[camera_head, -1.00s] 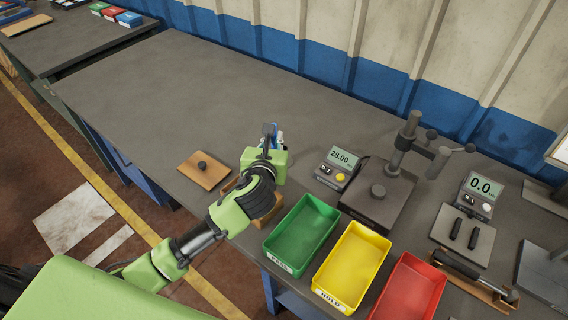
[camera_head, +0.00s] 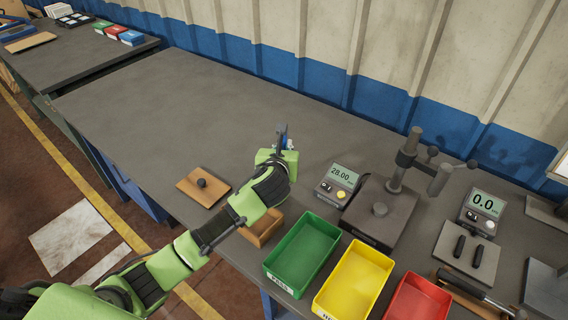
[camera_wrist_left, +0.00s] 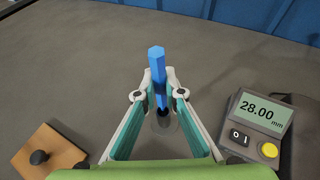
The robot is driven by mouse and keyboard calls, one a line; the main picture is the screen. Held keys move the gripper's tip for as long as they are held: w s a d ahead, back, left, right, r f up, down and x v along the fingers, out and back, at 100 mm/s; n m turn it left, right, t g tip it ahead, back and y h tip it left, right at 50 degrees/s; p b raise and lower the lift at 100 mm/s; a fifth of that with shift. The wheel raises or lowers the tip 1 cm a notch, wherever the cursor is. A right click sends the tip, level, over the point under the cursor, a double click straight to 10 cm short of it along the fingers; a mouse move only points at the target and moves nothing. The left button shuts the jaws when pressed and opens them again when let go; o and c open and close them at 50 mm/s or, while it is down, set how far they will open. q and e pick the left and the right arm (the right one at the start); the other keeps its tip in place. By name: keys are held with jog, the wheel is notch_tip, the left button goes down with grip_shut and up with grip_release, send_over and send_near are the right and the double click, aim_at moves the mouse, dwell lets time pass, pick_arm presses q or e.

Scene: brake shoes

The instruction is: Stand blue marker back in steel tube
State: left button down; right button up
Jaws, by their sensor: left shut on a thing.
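The blue marker (camera_wrist_left: 157,72) stands near upright between the fingertips of my left gripper (camera_wrist_left: 160,92) in the left wrist view. The gripper is shut on it. Below the marker's lower end is a round grey shape with a dark centre (camera_wrist_left: 163,125), which looks like the steel tube; whether the marker's end is inside it I cannot tell. In the head view my left gripper (camera_head: 283,142) is over the bench beside the gauge readout, and its hand hides most of the marker and the tube. My right gripper is not in view.
A wooden board with a black knob (camera_head: 203,187) lies left of the hand, and a wooden block (camera_head: 262,230) lies below it. The 28.00 readout (camera_head: 339,184), gauge stand (camera_head: 380,210) and green (camera_head: 302,255), yellow (camera_head: 353,280) and red trays are right. The bench behind is clear.

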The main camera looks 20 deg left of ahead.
pick_arm(q)
notch_tip(320, 180, down, 5)
jog(key=shift+r+p, duration=0.1)
jog(key=shift+p, duration=0.45)
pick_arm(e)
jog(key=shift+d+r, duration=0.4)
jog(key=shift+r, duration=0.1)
pick_arm(q)
jog(key=shift+f, duration=0.25)
jog(key=c, duration=2.1)
grip_release()
jog(key=shift+c, duration=0.2)
jog(key=shift+f, duration=0.1)
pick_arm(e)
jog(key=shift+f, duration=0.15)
